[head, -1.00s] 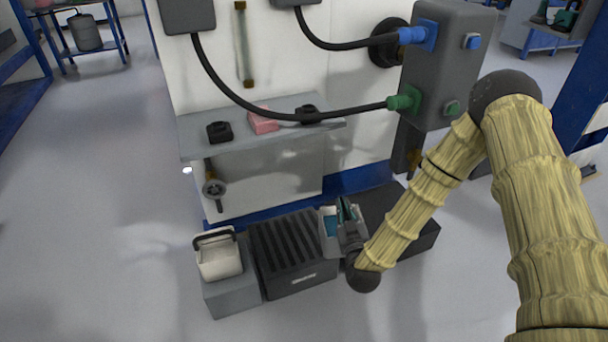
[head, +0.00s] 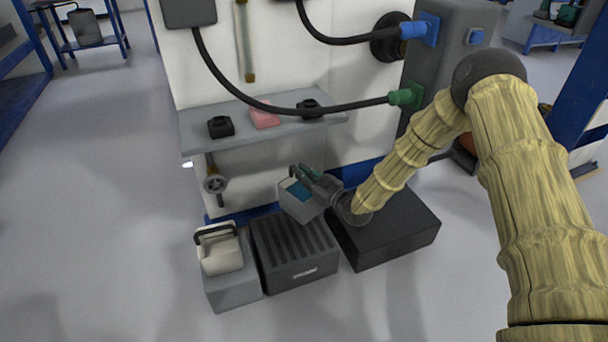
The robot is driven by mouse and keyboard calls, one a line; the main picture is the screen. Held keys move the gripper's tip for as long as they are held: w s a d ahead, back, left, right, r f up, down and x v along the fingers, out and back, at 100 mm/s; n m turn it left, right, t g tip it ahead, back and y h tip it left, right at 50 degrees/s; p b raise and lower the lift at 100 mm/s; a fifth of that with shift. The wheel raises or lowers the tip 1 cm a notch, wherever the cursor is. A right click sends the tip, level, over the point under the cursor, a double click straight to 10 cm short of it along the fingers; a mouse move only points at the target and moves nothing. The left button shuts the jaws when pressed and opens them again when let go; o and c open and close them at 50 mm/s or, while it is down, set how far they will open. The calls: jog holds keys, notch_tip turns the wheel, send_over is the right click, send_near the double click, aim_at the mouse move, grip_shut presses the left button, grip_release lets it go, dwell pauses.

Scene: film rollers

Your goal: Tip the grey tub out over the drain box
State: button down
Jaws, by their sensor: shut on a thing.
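The grey tub (head: 296,208) is a small box with blue contents showing inside its open top. It is held above the back right part of the drain box and looks slightly tilted. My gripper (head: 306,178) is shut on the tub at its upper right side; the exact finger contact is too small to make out. The drain box (head: 309,270) is dark with a slotted top and a small pale label on its front. It stands on the floor in front of the white machine.
A cream tub with a dark handle (head: 222,255) stands on a grey block (head: 232,289) left of the drain box. A black block (head: 398,242) stands to the right under my arm. A grey shelf (head: 275,138) with small items, a valve (head: 214,184) and hanging cables are above.

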jog(key=s+a+n+b, duration=0.5)
jog(key=a+n, duration=0.3)
jog(key=n, duration=0.7)
jog(key=shift+s+f+n, duration=0.25)
jog(key=shift+s+n, duration=0.15)
jog(key=shift+s, duration=0.45)
jog(key=m+p, duration=0.2)
jog(key=m, duration=0.3)
jog(key=r+m+p, duration=0.1)
jog(key=m+p, duration=0.2)
jog(key=m, duration=0.2)
jog(key=r+m+p, duration=0.1)
jog(key=m+p, duration=0.2)
jog(key=m, duration=0.2)
dwell(0.3)
